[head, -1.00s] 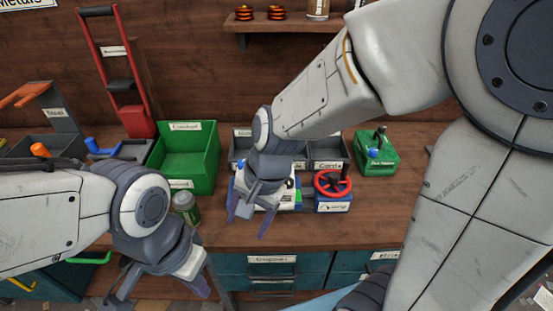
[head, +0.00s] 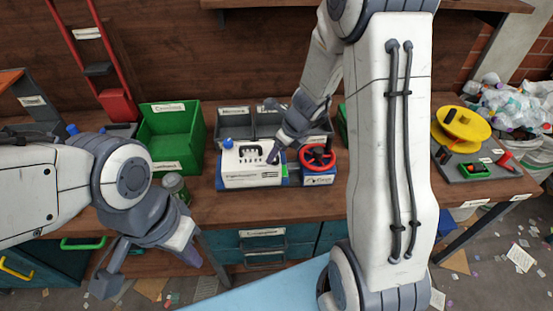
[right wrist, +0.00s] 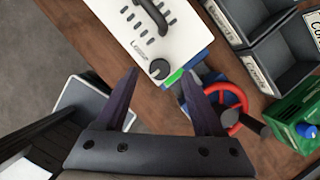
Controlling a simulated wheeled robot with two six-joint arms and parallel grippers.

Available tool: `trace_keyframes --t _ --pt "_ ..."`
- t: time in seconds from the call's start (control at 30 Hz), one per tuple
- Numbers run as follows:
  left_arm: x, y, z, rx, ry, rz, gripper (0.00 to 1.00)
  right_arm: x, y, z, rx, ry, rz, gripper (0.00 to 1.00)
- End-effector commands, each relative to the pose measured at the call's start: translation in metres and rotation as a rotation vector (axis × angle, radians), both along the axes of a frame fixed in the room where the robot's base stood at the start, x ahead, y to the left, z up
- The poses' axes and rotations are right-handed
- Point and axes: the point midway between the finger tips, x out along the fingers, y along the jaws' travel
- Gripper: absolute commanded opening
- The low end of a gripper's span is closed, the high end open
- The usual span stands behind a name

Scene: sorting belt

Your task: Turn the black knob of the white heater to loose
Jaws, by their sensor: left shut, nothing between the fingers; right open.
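The white heater (head: 235,170) stands on the bench in the head view, with a black handle and slots on top. In the right wrist view the heater (right wrist: 118,20) shows its black knob (right wrist: 159,69) at the near corner, beside a printed label that looks like "Loose". My right gripper (right wrist: 160,76) is open, its two fingers on either side of the knob in that view; contact cannot be told. In the head view the right gripper (head: 287,153) is over the heater's right end and hides the knob. My left gripper (head: 150,266) is shut and empty, low in front of the bench.
A blue box with a red wheel (head: 318,157) stands close to the heater's right. A yellow reel (head: 462,125) is at far right.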

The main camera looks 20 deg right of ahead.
Motion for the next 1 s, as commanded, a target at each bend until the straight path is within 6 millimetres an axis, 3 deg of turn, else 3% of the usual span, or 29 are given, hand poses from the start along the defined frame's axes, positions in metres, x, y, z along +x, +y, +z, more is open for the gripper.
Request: trace_keyframes --t 0.03,0.2,0.53,0.7,0.73,1.0 --pt "0.000 0.000 -0.007 0.000 0.000 0.000 0.00 0.003 0.002 -0.011 0.001 0.002 -0.001 0.69" --pt "0.000 0.000 -0.012 0.000 0.000 0.000 0.00 0.008 0.004 -0.022 0.000 0.000 0.001 0.69" --pt "0.000 0.000 -0.012 0.000 0.000 0.000 0.00 0.009 0.005 -0.024 -0.001 -0.002 0.001 0.69" --pt "0.000 0.000 -0.012 0.000 0.000 0.000 0.00 0.009 0.005 -0.023 -0.001 -0.002 0.001 0.04" --pt "0.000 0.000 -0.012 0.000 0.000 0.000 0.00 0.009 0.005 -0.023 -0.001 -0.002 0.001 0.00" --pt "0.000 0.000 -0.011 0.000 0.000 0.000 0.00 0.009 0.004 -0.023 0.000 -0.001 0.019 0.00"
